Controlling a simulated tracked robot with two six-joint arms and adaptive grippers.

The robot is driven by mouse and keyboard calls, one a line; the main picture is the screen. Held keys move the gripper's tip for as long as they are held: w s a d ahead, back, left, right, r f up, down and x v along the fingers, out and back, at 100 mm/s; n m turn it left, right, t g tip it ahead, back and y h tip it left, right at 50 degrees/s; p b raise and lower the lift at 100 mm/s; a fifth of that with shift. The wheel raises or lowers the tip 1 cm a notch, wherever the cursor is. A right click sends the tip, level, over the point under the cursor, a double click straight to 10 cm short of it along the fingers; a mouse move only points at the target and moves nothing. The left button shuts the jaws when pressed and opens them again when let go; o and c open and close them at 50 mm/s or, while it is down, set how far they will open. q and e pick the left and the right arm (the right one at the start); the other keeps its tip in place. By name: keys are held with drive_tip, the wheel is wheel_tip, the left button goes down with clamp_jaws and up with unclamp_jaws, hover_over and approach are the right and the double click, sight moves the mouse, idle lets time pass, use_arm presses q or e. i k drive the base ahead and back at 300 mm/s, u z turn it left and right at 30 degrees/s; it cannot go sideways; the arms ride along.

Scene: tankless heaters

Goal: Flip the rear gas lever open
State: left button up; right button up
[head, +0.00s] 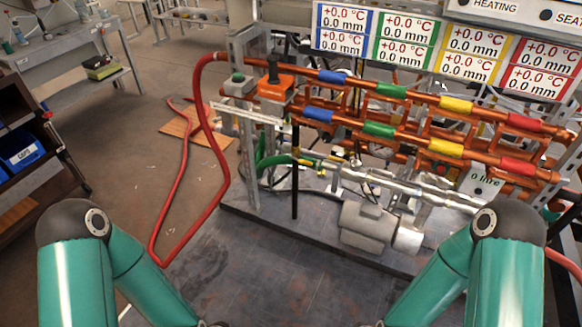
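The heater rig (400,140) stands ahead of me, with copper pipes banded in blue, green, yellow and red. A small yellow part (307,163) sits by the green hose at the rig's lower left. It is too small to tell whether it is a gas lever. I cannot make out the rear gas lever or its position with certainty; pipes and frame hide much of the back. My two teal arms come in at the lower left and lower right and reach down past the bottom edge. Neither gripper shows.
A red hose (186,165) loops from the rig's upper left down to the floor. An orange box (275,89) and black post (295,170) stand at the rig's left end. A grey cylinder (368,226) sits low in front. A shelf (35,165) stands at left. Floor between is open.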

sight(292, 155)
drive_tip(key=z, duration=0.15)
drive_tip(key=i, duration=0.9)
drive_tip(key=z, duration=0.3)
drive_tip(key=k, duration=0.9)
drive_tip(key=u, duration=0.35)
drive_tip(key=i, duration=1)
drive_tip(key=z, duration=0.05)
